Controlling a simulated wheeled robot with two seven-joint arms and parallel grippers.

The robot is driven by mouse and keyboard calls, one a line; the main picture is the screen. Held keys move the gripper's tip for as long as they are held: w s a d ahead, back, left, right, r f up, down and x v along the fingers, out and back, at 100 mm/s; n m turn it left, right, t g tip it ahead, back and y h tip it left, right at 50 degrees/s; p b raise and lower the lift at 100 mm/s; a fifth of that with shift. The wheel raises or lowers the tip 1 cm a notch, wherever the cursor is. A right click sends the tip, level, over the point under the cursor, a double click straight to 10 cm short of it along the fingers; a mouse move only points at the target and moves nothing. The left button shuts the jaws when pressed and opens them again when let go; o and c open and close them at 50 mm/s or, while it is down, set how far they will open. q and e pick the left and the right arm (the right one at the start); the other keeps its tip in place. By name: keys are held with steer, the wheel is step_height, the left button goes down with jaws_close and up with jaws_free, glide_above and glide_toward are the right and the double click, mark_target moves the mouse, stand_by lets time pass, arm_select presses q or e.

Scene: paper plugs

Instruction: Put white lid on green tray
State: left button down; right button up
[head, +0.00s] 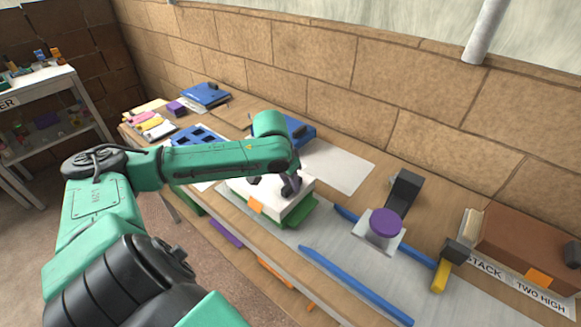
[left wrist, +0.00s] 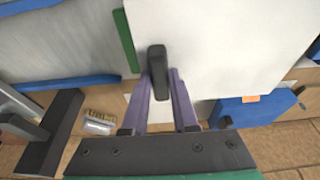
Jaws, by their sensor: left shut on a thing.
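The white lid (head: 272,205) is a white block-like piece with an orange tag on its near side and a black handle (left wrist: 157,62) on top. The green tray (head: 302,213) shows beneath it at the right corner and as a thin strip (left wrist: 124,42) beside the lid in the left wrist view. The lid hides most of the tray, and I cannot tell whether the two touch. My left gripper (head: 291,186) is above the lid. In the left wrist view its purple fingers (left wrist: 161,82) are shut on the black handle. My right gripper is not in view.
Blue rails (head: 355,285) lie on the grey mat in front. A purple knob on a white plate (head: 384,225), a black holder (head: 403,190), a yellow-handled hammer (head: 442,272) and a brown box (head: 525,245) stand to the right. A brick wall runs behind the table.

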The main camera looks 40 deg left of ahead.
arm_select(q)
steer(key=shift+f, duration=0.75)
stand_by(0.7)
steer(key=c, duration=0.6)
jaws_free()
steer(key=p+v, duration=0.1)
steer(key=v, duration=1.3)
steer(key=shift+r, duration=0.25)
steer(key=shift+s+f, duration=0.1)
